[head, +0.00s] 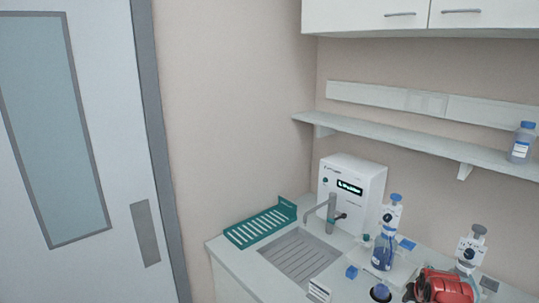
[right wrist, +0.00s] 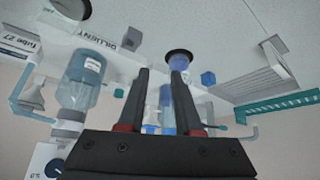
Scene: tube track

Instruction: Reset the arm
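My right gripper (right wrist: 160,73) shows in the right wrist view as two dark fingers with red bases. The fingers stand apart, and I see nothing held between them. A blue dispenser bottle shows behind the gap. A blue item in a dark round holder (right wrist: 180,55) appears beyond the right-hand fingertip. In the head view, a red and dark part (head: 440,287) at the bottom right looks like my right arm, but its fingers cannot be made out. My left gripper is in neither view.
The counter holds a sink (head: 300,256), a teal rack (head: 260,225), a white machine (head: 352,190) and two dispenser bottles, one blue (head: 383,250). A small blue block (head: 351,272) lies near the front. A shelf (head: 400,131) with a capped bottle (head: 522,143) is above. A door (head: 75,150) stands left.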

